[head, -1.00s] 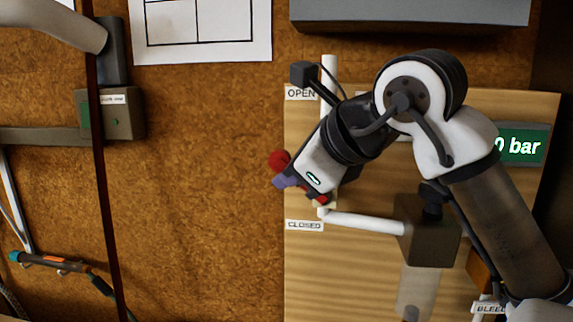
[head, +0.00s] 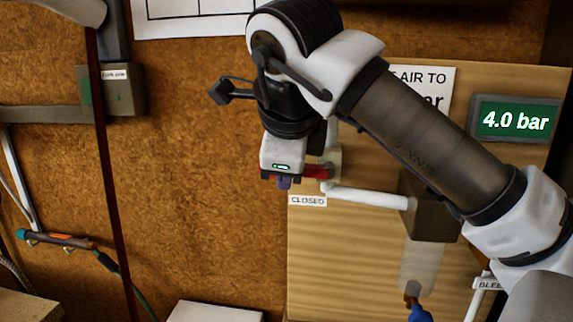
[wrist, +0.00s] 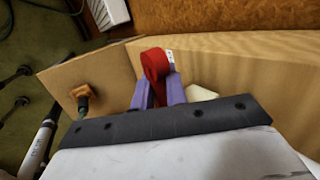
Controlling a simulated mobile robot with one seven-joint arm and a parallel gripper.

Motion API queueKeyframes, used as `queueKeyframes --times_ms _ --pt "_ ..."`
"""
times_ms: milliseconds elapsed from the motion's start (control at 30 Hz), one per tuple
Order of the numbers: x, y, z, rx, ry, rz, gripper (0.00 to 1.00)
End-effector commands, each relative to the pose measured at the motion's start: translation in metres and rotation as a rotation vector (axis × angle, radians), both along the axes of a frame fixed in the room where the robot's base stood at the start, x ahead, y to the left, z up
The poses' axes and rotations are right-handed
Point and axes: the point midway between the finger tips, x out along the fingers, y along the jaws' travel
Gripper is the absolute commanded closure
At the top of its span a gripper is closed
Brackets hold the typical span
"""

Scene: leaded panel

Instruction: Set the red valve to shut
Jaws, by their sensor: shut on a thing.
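The red valve handle (head: 315,171) is on the wooden panel, just above the CLOSED label (head: 307,201). It runs roughly level to the left from the pipe, its outer part hidden by my gripper in the head view. My gripper (head: 283,183) is shut on the handle. In the wrist view the purple fingers (wrist: 158,92) stand on both sides of the red handle (wrist: 155,63). The OPEN label is hidden behind my arm. The green display (head: 516,120) reads 4.0 bar.
A white pipe (head: 365,197) runs right from the valve to a brown box (head: 433,215). A blue-handled part (head: 419,313) and the BLEED label (head: 490,285) are below. A dark red vertical post (head: 107,180) stands left. Bare brown wall (head: 200,200) lies between.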

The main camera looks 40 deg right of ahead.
Motion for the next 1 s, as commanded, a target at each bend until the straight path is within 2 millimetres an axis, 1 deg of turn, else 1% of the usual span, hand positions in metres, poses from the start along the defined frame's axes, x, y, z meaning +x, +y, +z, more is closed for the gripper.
queueKeyframes --times_ms 500,533,567,1000 --pt "0.0002 0.0003 -0.0007 -0.012 0.012 0.0 1.0" --pt "0.0002 0.0003 -0.0007 -0.011 0.012 0.001 0.82" --pt "0.0003 0.0003 -0.0007 -0.011 0.012 0.001 0.78" --pt "0.0 -0.0001 -0.0007 -0.007 0.008 0.0 0.78"
